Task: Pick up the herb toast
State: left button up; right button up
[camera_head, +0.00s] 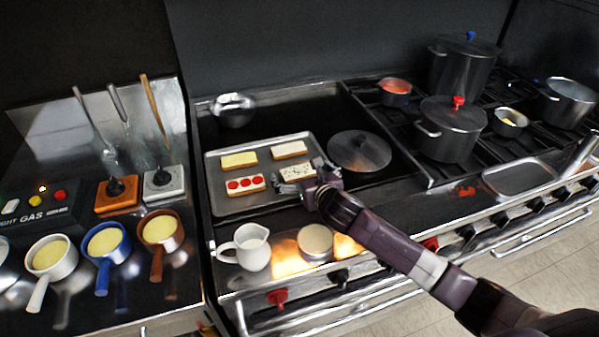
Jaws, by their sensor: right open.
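The herb toast (299,169), a pale slice with dark flecks, lies on the metal baking tray (226,206) at its front right corner. My right gripper (290,185) is open and sits right at the herb toast, over its near edge. I cannot tell whether its fingers touch the slice. The gripper hides part of the toast's near side. My left gripper is not in view.
Other toasts share the tray: one with red slices (245,184), one yellow (239,160) and one pale (289,150). A round lid (359,151) lies right of the tray. A white jug (250,247) and a round tin (316,242) stand in front.

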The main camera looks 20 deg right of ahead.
jog(key=c, duration=1.2)
jog(key=shift+c, duration=0.2)
